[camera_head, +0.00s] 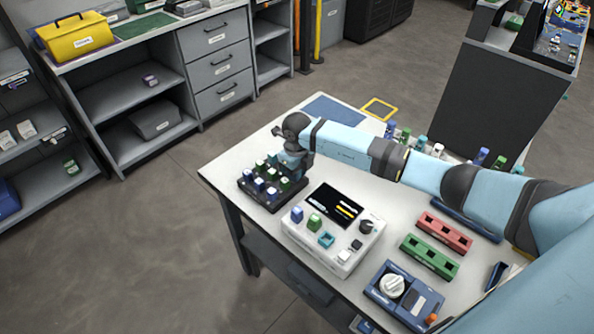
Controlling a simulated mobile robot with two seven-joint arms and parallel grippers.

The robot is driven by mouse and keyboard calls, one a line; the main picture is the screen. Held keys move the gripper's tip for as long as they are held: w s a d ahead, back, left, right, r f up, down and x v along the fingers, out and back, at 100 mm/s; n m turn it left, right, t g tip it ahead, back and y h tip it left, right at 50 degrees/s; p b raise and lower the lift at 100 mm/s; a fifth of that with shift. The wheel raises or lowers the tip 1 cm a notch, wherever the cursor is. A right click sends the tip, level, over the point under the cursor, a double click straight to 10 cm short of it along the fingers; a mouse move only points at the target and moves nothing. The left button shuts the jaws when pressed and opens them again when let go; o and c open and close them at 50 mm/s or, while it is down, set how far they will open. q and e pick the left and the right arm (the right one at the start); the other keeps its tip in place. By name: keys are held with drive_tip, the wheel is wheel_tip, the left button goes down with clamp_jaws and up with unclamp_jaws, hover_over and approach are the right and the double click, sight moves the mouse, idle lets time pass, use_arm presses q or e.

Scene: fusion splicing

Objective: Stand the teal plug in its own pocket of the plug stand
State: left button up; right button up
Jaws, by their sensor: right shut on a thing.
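The plug stand (272,208) is a dark block near the left end of the white table, with several blue, green and white-topped plugs standing in it. My right gripper (291,170) points down over the back right part of the stand. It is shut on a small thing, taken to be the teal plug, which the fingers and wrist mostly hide. I cannot tell whether the plug is inside a pocket or just above it. My left gripper is not in view.
A white splicer unit (345,262) with a dark screen stands right of the stand. Red (444,232) and green (429,257) slotted blocks and a blue device (372,293) with a white knob lie further right. A blue mat (333,109) lies behind my arm.

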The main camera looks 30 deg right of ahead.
drive_tip(key=shift+f, duration=0.2)
idle(0.4)
drive_tip(key=o, duration=0.9)
drive_tip(key=shift+c, duration=0.2)
drive_tip(key=shift+r, duration=0.1)
drive_tip(key=shift+r+p, duration=1.85)
drive_tip(key=shift+r, duration=1.1)
